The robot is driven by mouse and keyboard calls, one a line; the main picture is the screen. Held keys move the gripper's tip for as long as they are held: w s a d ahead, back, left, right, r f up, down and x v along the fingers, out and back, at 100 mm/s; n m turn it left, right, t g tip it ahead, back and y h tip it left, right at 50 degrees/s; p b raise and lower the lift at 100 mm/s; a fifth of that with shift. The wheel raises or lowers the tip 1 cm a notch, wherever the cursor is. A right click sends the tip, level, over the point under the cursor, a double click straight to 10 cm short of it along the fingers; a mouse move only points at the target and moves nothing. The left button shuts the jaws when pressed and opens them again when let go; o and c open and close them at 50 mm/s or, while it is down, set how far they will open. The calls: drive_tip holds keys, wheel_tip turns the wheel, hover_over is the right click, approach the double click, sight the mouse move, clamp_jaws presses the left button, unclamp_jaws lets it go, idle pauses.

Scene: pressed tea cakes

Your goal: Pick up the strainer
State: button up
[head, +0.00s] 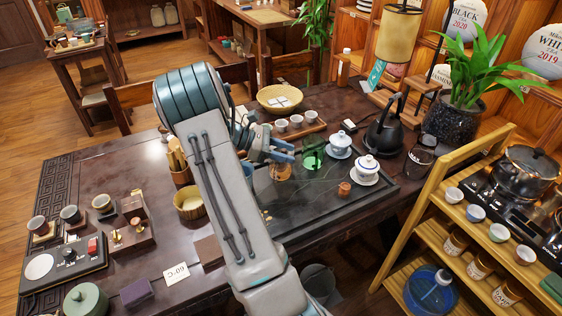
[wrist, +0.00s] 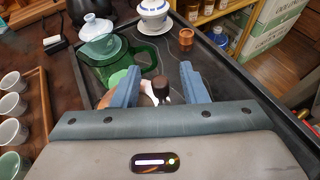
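My gripper (wrist: 158,82) is open, its two blue fingers apart. In the wrist view, a dark brown knob or handle (wrist: 160,88) stands between the fingers with clear gaps on both sides. A pale, tan-edged piece (wrist: 147,92) shows beside it, partly hidden by the left finger; this may be the strainer, but I cannot tell for sure. In the head view, a tan glassy round thing (head: 281,171) sits just below my gripper (head: 286,152) on the dark tea tray (head: 325,215). A small reddish-brown cup-like piece (head: 344,189) stands apart, further right; it also shows in the wrist view (wrist: 186,39).
A green glass pitcher (wrist: 146,52) stands close beyond the left finger. Two white lidded bowls on saucers (head: 340,141) (head: 367,166) stand beyond. A wooden tray of cups (head: 311,127) and a black kettle (head: 384,132) are behind. The tray's front part is clear.

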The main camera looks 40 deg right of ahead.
clamp_jaws()
wheel_tip(320, 180, up, 19)
drive_tip(key=p, duration=0.9)
idle(0.3)
